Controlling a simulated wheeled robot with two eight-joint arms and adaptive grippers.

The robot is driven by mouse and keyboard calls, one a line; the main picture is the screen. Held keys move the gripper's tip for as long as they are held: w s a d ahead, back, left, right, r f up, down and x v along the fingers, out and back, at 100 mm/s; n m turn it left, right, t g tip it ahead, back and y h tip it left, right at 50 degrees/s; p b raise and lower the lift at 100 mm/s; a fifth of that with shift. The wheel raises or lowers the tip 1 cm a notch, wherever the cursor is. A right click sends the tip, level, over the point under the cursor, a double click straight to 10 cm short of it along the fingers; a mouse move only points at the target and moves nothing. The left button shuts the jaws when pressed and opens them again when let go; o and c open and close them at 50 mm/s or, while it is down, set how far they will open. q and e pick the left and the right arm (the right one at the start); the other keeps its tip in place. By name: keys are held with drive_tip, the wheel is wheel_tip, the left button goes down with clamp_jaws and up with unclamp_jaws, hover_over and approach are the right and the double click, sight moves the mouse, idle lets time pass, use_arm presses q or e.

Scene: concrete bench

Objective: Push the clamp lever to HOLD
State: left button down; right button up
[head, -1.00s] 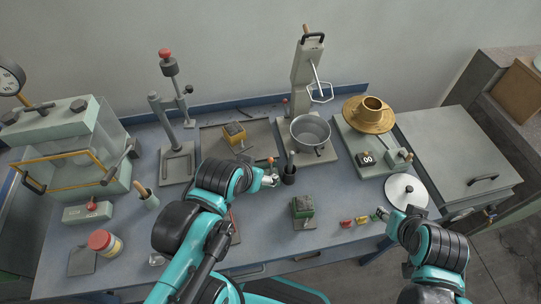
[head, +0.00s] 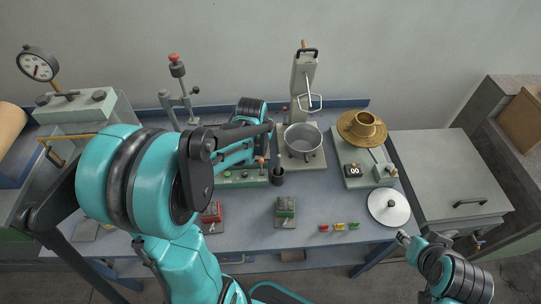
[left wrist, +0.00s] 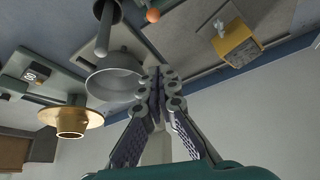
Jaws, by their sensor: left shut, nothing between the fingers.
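A small lever with an orange ball knob (head: 262,160) stands at the right end of a green panel (head: 228,180) in mid-bench. I take it for the clamp lever; no HOLD marking is readable. The orange knob (left wrist: 152,15) also shows at the top of the left wrist view, apart from the fingers. My left gripper (left wrist: 158,73) is shut and empty, its tips in front of the steel pot (left wrist: 112,84) in that view. In the head view my left arm hides the gripper and part of the panel. My right gripper (head: 403,238) is at the bench's front right; its jaw state is unclear.
A dark cylinder (head: 278,174) stands right beside the lever. The pot (head: 303,139) and its stand (head: 302,80) are behind. A yellow box (left wrist: 238,42) is nearby.

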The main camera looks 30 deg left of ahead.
sight(263, 156)
use_arm(q)
drive_tip(key=shift+w+a+f, duration=0.15)
drive_tip(key=shift+w+f, duration=0.05)
drive_tip(key=shift+f, duration=0.15)
drive_tip(key=b+x, duration=0.3)
drive_tip(key=x, duration=0.7)
drive_tip(key=shift+f, duration=0.25)
drive_tip(key=s, duration=0.2)
drive_tip(key=s+b, duration=0.1)
drive_tip(key=shift+s+d, duration=0.4)
drive_tip(key=shift+s, duration=0.1)
